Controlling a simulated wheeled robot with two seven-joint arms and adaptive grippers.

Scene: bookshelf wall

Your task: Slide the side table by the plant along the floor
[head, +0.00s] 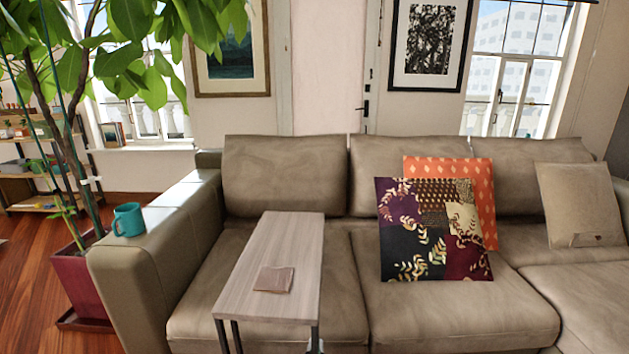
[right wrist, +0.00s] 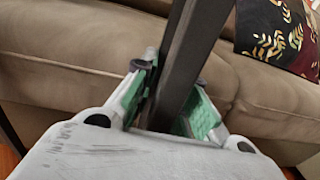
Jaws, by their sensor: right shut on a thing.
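The side table (head: 268,245) has a narrow light wood top and dark metal legs, and its top reaches over the left seat of the sofa in the head view. A small brownish flat item (head: 273,279) lies on the top. In the right wrist view my right gripper (right wrist: 172,95) is shut around a dark table leg (right wrist: 192,50), with green-lined fingers on both sides of it. The potted plant (head: 82,285) stands in a dark red pot on the floor left of the sofa arm. My left gripper is not in view. The table's feet are hidden.
The beige sofa (head: 240,180) fills the middle and right, close behind the gripped leg. A teal mug (head: 128,220) stands on its left arm. Patterned (head: 400,260), orange (head: 485,190) and beige (head: 578,205) cushions lie on it. Bare wood floor (head: 25,280) shows at left.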

